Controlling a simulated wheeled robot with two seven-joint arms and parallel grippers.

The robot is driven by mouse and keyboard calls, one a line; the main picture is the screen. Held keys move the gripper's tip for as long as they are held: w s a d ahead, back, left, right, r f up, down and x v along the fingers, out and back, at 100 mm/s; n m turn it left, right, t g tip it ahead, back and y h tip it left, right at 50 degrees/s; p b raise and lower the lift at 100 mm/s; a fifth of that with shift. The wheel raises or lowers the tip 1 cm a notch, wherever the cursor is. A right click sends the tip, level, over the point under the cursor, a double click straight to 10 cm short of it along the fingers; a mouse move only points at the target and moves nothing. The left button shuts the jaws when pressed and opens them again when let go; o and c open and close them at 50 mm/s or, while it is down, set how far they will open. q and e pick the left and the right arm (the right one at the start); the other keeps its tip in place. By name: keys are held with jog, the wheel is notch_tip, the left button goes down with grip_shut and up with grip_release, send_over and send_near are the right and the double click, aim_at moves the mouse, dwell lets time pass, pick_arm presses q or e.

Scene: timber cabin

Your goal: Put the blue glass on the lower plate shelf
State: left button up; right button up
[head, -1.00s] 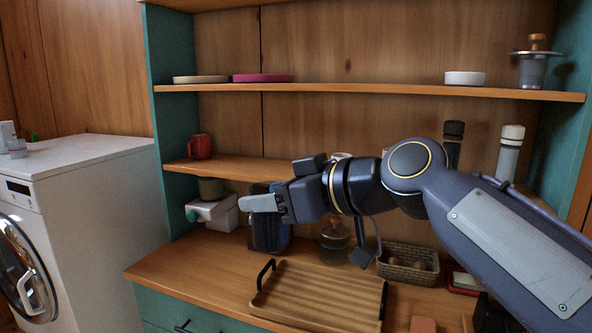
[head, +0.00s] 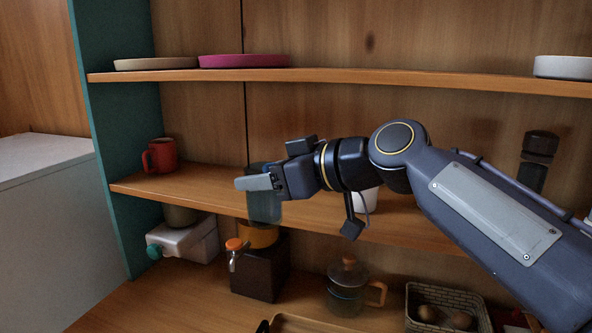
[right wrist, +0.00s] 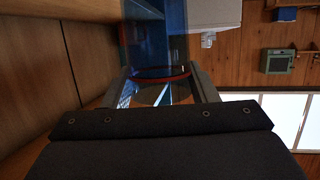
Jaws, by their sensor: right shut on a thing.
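The blue glass (head: 264,207) is a dark, see-through tumbler, upright in the head view. My right gripper (head: 256,183) is shut on it near its upper part. The glass also shows in the right wrist view (right wrist: 155,40), between the fingers of the gripper (right wrist: 163,88). The lower plate shelf (head: 215,184) is the wooden board with the red mug. The glass overlaps its front edge in the picture, and its base shows slightly below that edge. I cannot tell whether it touches the board. My left gripper is not in view.
A red mug (head: 160,156) stands at the shelf's left end, and a white cup (head: 364,200) stands behind my arm. The board between mug and glass is clear. The upper shelf (head: 340,76) holds plates. Below are a dark dispenser (head: 260,270) and a glass pot (head: 346,290).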

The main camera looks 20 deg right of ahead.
jog(key=w+d+f+p, duration=0.1)
jog(key=w+d+p, duration=0.1)
jog(key=w+p, duration=0.1)
jog(key=w+d+f+p, duration=0.1)
jog(key=w+d+p, duration=0.1)
jog(key=w, duration=0.3)
jog(key=w+d+f+p, duration=0.1)
jog(key=w+d+p, duration=0.2)
jog(key=w+d, duration=0.1)
jog(key=shift+w+d+f+p, duration=0.1)
jog(key=shift+d+f+p, duration=0.1)
jog(key=shift+p, duration=0.15)
jog(key=shift+f, duration=0.15)
jog(key=o, duration=1.1)
jog(key=shift+c, duration=0.2)
